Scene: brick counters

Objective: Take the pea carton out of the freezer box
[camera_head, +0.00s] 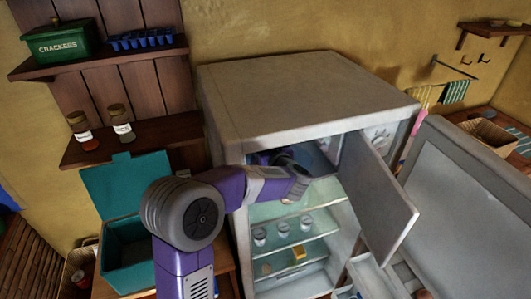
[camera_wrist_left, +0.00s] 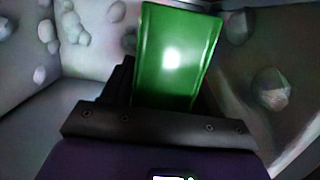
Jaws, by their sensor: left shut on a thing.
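The pea carton (camera_wrist_left: 178,55) is a glossy green box, filling the upper middle of the left wrist view. My left gripper (camera_wrist_left: 165,98) is shut on its lower end, and the carton stands out beyond the fingers. Frosted walls of the freezer box (camera_wrist_left: 100,75) with icy lumps surround it in that view. In the head view my left arm reaches into the freezer box at the top of the fridge (camera_head: 300,95). The freezer flap (camera_head: 378,195) hangs open to the right. The carton cannot be made out in the head view. My right gripper is not in view.
Below the freezer box, glass shelves hold small jars (camera_head: 283,229) and a yellow block (camera_head: 299,252). The large fridge door (camera_head: 470,200) stands open at right. A teal lidded box (camera_head: 125,245) stands open at left, beside my arm. Wall shelves (camera_head: 135,140) are above it.

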